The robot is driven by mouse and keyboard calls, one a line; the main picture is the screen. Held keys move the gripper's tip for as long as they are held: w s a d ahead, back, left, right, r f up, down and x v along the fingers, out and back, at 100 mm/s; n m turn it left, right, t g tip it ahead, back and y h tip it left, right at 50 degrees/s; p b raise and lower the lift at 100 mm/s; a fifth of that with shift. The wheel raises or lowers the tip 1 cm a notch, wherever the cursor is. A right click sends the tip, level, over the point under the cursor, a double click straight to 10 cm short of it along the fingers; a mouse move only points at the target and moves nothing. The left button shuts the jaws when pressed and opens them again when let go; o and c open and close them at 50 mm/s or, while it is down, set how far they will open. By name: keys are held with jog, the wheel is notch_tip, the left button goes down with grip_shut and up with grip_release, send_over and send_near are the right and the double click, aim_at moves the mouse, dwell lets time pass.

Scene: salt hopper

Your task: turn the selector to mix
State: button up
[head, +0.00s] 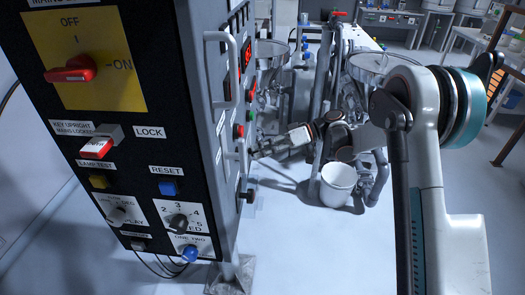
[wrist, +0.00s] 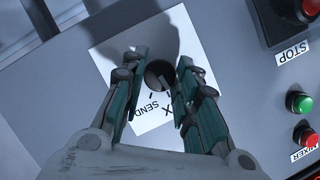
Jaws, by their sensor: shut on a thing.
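The selector (wrist: 160,75) is a round black knob on a white label plate (wrist: 106,56) in the wrist view. The label reads SEND and a partly hidden word ending in X, seen upside down. My gripper (wrist: 158,62) has its two teal fingers on either side of the knob and is shut on it. In the head view my gripper (head: 257,153) reaches the side face of the cabinet from the right. The selector is hidden there. I cannot tell clearly which word the knob points at.
In the wrist view a STOP button (wrist: 307,10), a green button (wrist: 299,102) and a red button (wrist: 306,133) sit right of the selector. The black front panel (head: 133,185) carries several other controls. A white bucket (head: 338,184) stands below my arm.

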jog(key=shift+m, duration=0.4)
dwell(0.3)
jog(key=o, duration=1.1)
jog(key=shift+c, duration=0.2)
jog(key=shift+d, duration=0.15)
jog(key=v, duration=1.1)
jog(key=shift+w+d, duration=0.35)
jog(key=shift+w, duration=0.05)
